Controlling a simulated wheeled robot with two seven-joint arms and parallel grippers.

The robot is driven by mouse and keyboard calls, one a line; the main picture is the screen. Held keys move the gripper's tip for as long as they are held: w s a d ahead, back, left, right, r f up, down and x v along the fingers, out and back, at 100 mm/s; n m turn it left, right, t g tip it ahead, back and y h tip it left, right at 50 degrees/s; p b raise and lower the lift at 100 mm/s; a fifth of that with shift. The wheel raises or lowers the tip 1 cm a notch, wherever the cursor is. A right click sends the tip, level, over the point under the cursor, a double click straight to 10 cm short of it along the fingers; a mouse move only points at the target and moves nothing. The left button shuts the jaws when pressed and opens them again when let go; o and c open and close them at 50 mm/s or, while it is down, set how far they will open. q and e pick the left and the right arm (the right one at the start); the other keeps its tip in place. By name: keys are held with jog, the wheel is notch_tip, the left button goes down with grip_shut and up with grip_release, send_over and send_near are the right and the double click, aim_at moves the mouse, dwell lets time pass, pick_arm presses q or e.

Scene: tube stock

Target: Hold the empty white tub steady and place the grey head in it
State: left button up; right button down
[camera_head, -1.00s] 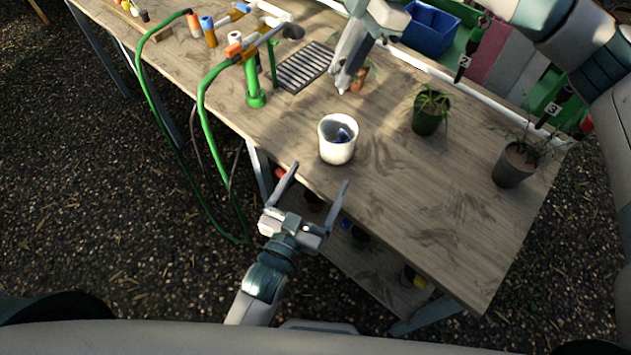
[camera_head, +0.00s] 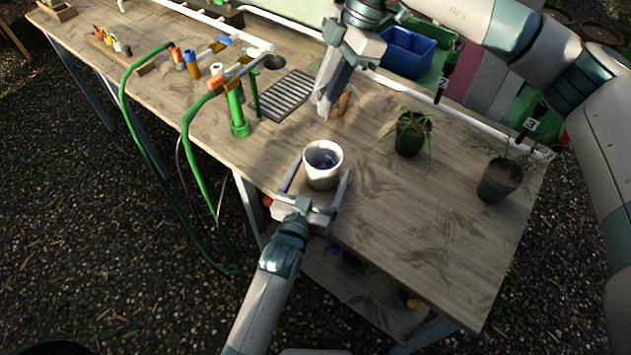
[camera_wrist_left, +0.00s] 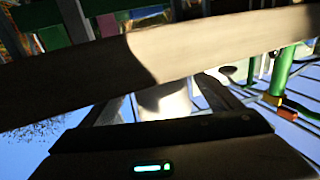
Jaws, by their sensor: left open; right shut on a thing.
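The white tub (camera_head: 323,178) stands upright near the table's front edge in the head view. Something blue and dark shows inside it; I cannot tell what. My left gripper (camera_head: 320,183) is open, its two fingers on either side of the tub; contact is unclear. The tub also shows between the fingers in the left wrist view (camera_wrist_left: 178,104), partly hidden. My right gripper (camera_head: 323,112) is shut, pointing down over the table behind the tub. The thing in its jaws cannot be made out. I cannot pick out the grey head for certain.
A terracotta pot (camera_head: 342,103) is close beside my right gripper. A dark slatted grille (camera_head: 287,95) and a green stand (camera_head: 239,126) are to the left. Potted plants (camera_head: 411,138) (camera_head: 498,181) stand to the right, a blue bin (camera_head: 408,53) behind. The front right tabletop is clear.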

pick_arm(q)
jog(key=shift+w+d, duration=0.1)
jog(key=shift+w, duration=0.25)
jog(key=c, duration=1.1)
jog(key=shift+c, duration=0.2)
pick_arm(e)
jog(key=shift+f, duration=5.45)
jog(key=c, duration=1.5)
grip_release()
jog(key=v, duration=1.2)
